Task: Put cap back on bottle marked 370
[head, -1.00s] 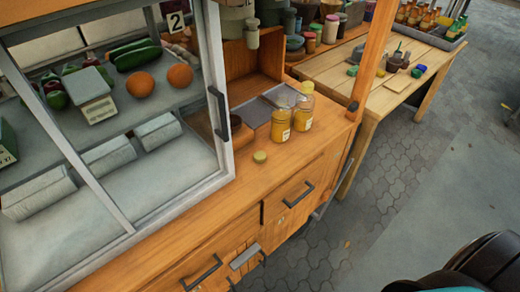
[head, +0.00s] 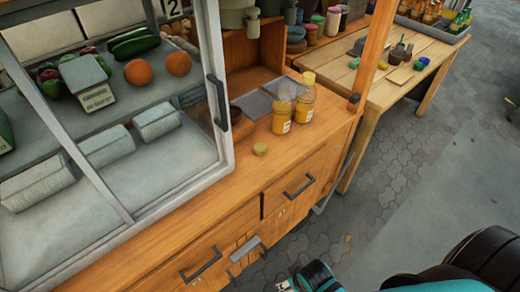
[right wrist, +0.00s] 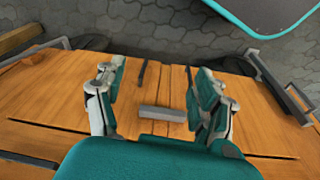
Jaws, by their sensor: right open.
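Two small bottles with yellow contents stand side by side on the wooden counter in the head view. The right bottle (head: 305,105) has a yellow cap on top. The left bottle (head: 281,118) shows no cap. Their labels are too small to read. A loose yellow-green cap (head: 260,149) lies on the counter, in front of and left of the bottles. My right gripper (right wrist: 160,95) is open and empty in the right wrist view, facing the drawer fronts. Part of my right arm shows at the bottom of the head view, well below the cap. My left gripper is not in view.
A glass display case (head: 226,165) with fruit stands left of the cap. A wooden post (head: 375,60) rises right of the bottles. Drawer handles (head: 298,188) protrude from the counter's front. The counter around the cap is clear. A second table (head: 385,85) stands behind.

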